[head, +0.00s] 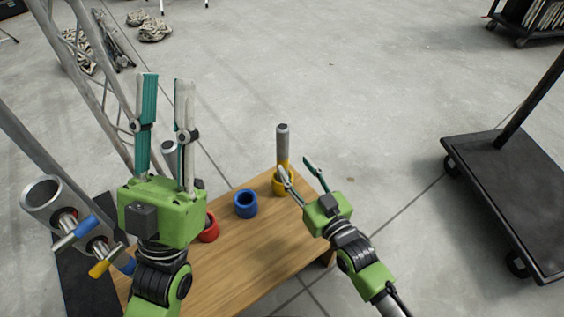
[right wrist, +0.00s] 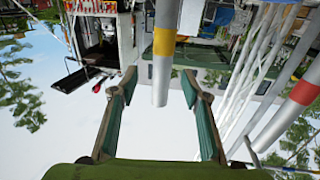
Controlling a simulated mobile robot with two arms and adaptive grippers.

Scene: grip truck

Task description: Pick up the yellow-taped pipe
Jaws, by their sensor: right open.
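The yellow-taped pipe (head: 283,143) is grey and stands upright in a yellow cup (head: 284,187) at the table's far corner. Its yellow band (right wrist: 165,41) shows in the right wrist view, with the pipe's end between the two fingers in the picture. My right gripper (head: 296,166) is open and empty beside the pipe, just to its right in the head view. One finger overlaps the pipe's lower part there; I cannot tell whether they touch. My left gripper (head: 166,82) is open and empty, raised over the table's left side.
A blue cup (head: 245,204) and a red cup (head: 208,229) stand on the wooden table (head: 245,250). A red-taped pipe (right wrist: 305,92) shows in the right wrist view. A metal truss (head: 95,90) is at left, a black cart (head: 510,190) at right.

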